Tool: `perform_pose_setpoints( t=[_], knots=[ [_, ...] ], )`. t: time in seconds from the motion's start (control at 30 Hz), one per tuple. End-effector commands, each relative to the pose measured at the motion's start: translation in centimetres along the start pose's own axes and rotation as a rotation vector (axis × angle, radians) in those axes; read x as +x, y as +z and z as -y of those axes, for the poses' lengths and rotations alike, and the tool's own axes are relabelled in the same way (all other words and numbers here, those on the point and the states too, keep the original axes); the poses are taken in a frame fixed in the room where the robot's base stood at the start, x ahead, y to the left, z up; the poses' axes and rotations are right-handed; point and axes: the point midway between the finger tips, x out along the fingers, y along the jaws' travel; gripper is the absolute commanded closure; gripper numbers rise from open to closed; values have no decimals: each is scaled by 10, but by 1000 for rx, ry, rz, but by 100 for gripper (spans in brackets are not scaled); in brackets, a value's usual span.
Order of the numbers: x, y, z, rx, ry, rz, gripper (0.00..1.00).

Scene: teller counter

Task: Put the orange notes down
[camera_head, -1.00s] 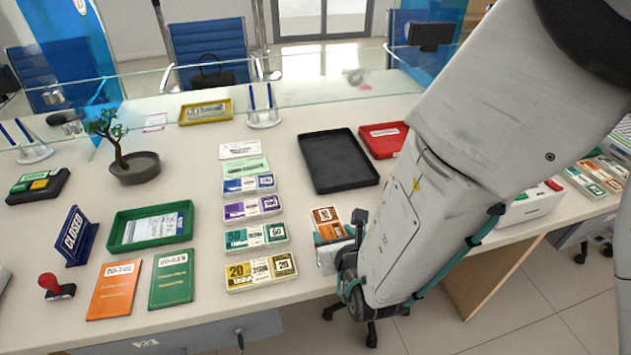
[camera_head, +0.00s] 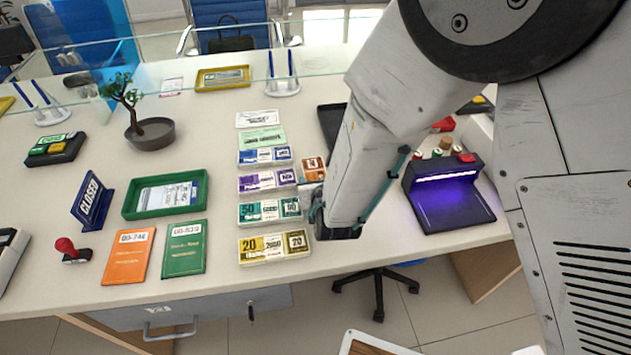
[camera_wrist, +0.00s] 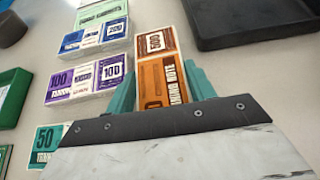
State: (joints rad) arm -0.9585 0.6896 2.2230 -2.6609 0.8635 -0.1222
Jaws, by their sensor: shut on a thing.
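The orange notes (camera_wrist: 160,65) are a banded brown-orange stack. In the wrist view they stick out between the two teal fingers of my gripper (camera_wrist: 163,85), which is shut on them. In the head view only a small end of the orange notes (camera_head: 313,168) shows, beside the right end of the purple notes (camera_head: 262,181). My arm hides most of my gripper (camera_head: 318,200) there. I cannot tell whether the notes touch the counter (camera_head: 225,130).
A column of note stacks, including blue (camera_head: 262,157), teal (camera_head: 265,210) and yellow (camera_head: 270,247), stands left of my gripper. A black tray (camera_head: 328,118) lies behind it, partly hidden. A purple-lit device (camera_head: 450,195) stands to the right.

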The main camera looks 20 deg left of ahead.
Motion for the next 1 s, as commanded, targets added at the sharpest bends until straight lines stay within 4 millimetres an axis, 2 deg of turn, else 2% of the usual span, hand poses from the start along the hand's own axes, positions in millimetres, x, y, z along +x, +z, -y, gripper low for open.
perform_pose_setpoints(
  t=[0.07, 0.4, 0.43, 0.47, 0.83, 1.0],
  knots=[
    [4, -7, 2, 1, -2, 0, 74],
    [6, -10, 0, 0, 0, 1, 74],
    [6, -10, 0, 0, 0, 1, 43],
    [6, -10, 0, 0, 1, 2, 37],
    [2, -6, -2, 0, 2, 2, 37],
    [-24, -6, -2, -1, 4, 3, 37]
  ],
)
